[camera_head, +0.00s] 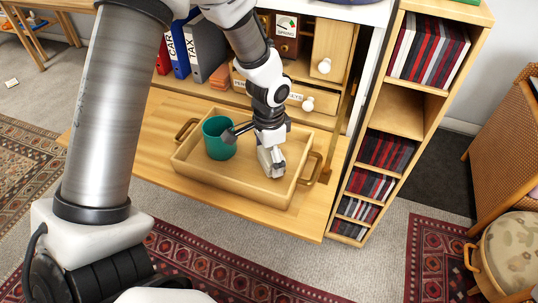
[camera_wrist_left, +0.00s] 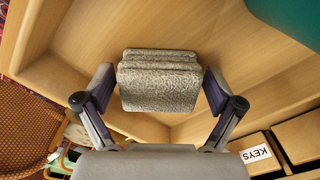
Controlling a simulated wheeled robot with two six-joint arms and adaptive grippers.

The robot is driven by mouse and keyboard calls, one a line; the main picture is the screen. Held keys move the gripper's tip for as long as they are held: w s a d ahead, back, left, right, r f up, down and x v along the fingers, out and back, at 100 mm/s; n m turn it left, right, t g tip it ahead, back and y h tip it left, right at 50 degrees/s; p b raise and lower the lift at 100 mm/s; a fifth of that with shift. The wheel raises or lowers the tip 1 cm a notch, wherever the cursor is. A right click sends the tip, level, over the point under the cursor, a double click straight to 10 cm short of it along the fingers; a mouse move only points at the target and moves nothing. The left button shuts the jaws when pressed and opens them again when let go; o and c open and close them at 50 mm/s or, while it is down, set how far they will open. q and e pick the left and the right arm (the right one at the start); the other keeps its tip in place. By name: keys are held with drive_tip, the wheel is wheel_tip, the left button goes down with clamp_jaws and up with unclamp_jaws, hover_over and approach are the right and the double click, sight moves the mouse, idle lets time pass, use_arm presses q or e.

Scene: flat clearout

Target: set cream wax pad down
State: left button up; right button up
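The cream wax pad (camera_wrist_left: 160,80) is a pale, rough-textured block with stepped layers in the left wrist view. It sits between the two fingertips of my left gripper (camera_wrist_left: 160,72), which meet its left and right sides. In the head view my left gripper (camera_head: 271,158) points down inside the wooden tray (camera_head: 228,181), towards its right end. The pad is mostly hidden by the fingers there. I cannot tell whether its underside touches the tray floor. My right gripper is not in view.
A teal cup (camera_head: 219,138) stands in the tray just left of my left gripper. The tray rests on a wooden flap (camera_head: 145,145), with raised walls and end handles. Behind are binders (camera_head: 207,50) and a drawer (camera_head: 308,103). A tall shelf (camera_head: 402,110) stands right.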

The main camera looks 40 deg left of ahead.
sight(268, 153)
use_arm(q)
drive_tip(key=shift+r, duration=0.1)
wheel_tip(268, 153, up, 12)
drive_tip(key=p, duration=0.2)
idle(0.3)
drive_tip(key=shift+r, duration=0.1)
